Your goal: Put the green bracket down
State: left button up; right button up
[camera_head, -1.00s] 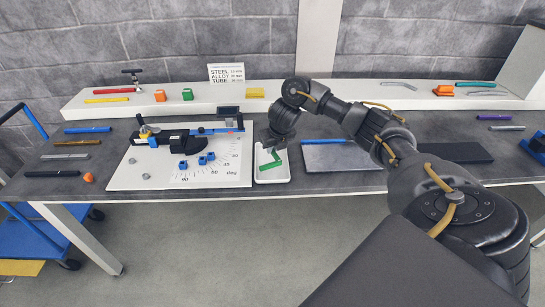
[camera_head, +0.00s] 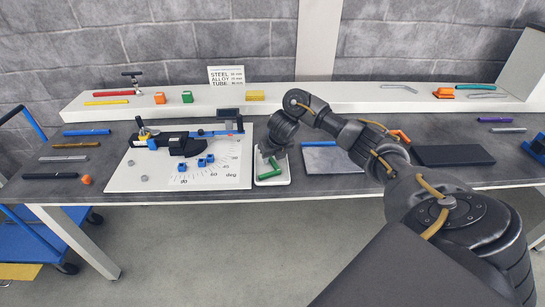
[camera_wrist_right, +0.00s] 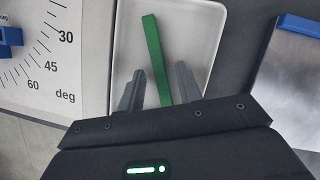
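The green bracket (camera_head: 267,173) is at the white tray (camera_head: 272,181) in the middle of the bench. In the right wrist view the green bracket (camera_wrist_right: 152,45) shows as a long straight bar over the white tray (camera_wrist_right: 196,22). My right gripper (camera_head: 272,155) is low over the tray. In the right wrist view its two fingers (camera_wrist_right: 160,70) stand apart, one on each side of the bracket, with a gap on both sides. The bracket's lower end is hidden behind the gripper body. My left gripper is not in view.
A white angle-marked board (camera_head: 120,178) with a bending fixture (camera_head: 178,143) stands left of the tray. A metal plate with a blue edge (camera_head: 330,160) lies to the right, and a dark pad (camera_head: 455,155) beyond it. A raised white shelf (camera_head: 220,107) runs behind.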

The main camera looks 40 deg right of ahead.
jog(key=shift+r, duration=0.1)
jog(key=shift+r+p, duration=0.35)
jog(key=shift+r, duration=0.05)
jog(key=p+v, duration=0.5)
jog(key=v, duration=0.6)
jog(key=shift+s, duration=0.2)
